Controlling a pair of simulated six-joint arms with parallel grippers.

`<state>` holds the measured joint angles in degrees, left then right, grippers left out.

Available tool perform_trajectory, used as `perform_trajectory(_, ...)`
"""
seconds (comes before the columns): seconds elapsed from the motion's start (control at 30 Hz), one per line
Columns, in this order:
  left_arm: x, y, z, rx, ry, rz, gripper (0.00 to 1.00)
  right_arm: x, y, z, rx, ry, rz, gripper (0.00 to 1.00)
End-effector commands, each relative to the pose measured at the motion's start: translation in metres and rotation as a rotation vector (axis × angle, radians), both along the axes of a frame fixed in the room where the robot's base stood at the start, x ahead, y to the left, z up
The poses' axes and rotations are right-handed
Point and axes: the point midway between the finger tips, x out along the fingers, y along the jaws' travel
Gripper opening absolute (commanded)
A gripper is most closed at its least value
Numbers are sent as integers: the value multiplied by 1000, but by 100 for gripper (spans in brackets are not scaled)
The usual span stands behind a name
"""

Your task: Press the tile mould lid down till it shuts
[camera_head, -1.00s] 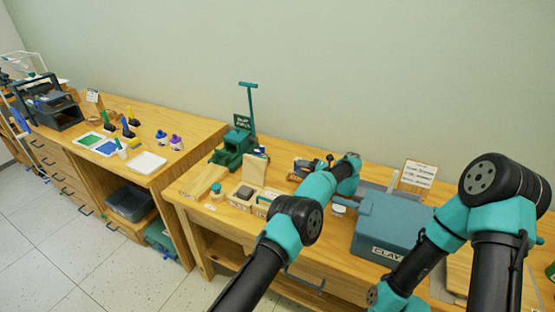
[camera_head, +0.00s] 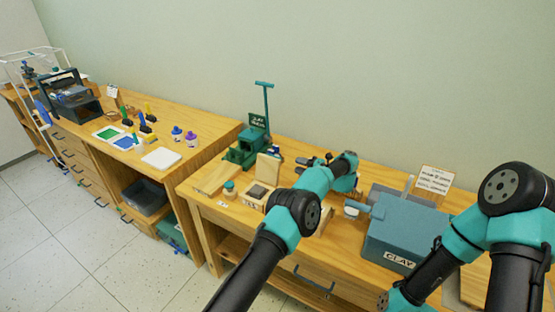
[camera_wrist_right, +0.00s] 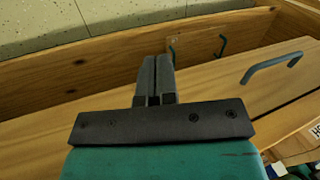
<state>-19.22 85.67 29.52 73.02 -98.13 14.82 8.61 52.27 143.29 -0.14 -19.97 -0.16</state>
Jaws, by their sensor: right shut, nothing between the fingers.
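The tile mould (camera_head: 255,196) sits on the workbench, a pale wooden block with a dark square recess. Its lid (camera_head: 268,168) stands raised at the back edge, so the mould is open. My left arm reaches over the bench from below, and its gripper (camera_head: 308,164) is to the right of the lid, apart from it. The gripper is small and partly hidden by its wrist, so its jaw opening is unclear. My right gripper (camera_wrist_right: 152,80) is shut and empty in the right wrist view, pointing toward a wooden bench front.
A green press (camera_head: 245,150) with a tall handle stands behind the mould. A small green-topped jar (camera_head: 229,189) is left of it. A blue-grey clay box (camera_head: 400,232) stands to the right. A bench drawer handle (camera_wrist_right: 275,65) shows in the right wrist view.

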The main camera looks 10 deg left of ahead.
Motion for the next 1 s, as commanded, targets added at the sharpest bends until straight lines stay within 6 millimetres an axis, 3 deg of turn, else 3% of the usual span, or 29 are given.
perform_trajectory(0.5,26,83,-1,0,0,1,38,0,0,0,0,0,0,0)
perform_trajectory(0.7,31,99,-1,1,1,1,38,0,0,0,0,0,0,0)
perform_trajectory(1.0,32,101,-1,1,1,0,38,0,0,0,0,0,0,0)
